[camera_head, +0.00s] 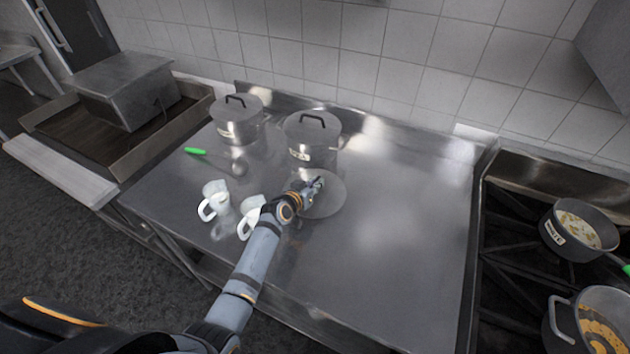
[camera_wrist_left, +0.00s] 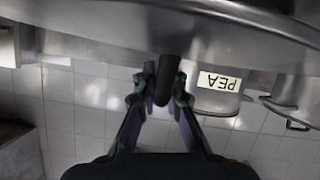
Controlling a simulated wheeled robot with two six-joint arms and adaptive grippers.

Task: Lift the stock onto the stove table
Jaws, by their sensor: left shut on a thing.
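Two grey pots with black-handled lids stand at the back of the steel table (camera_head: 410,235): a left pot (camera_head: 238,127) and a right pot (camera_head: 312,143). Both labels are too small to read in the head view. A pot marked PEA (camera_wrist_left: 215,98) shows upside down in the left wrist view. My left gripper (camera_head: 316,187) is shut on the dark handle (camera_wrist_left: 166,82) of a round grey lid (camera_head: 328,202), in front of the right pot. I cannot tell whether the lid touches the table. My right gripper is not in view. No label reading stock can be made out.
Two white mugs, left (camera_head: 215,199) and right (camera_head: 250,214), stand left of my gripper. A green-handled ladle (camera_head: 197,151) lies behind them. The stove (camera_head: 505,265) at the right holds two open pots, rear (camera_head: 570,243) and front (camera_head: 560,325). The table's right half is clear.

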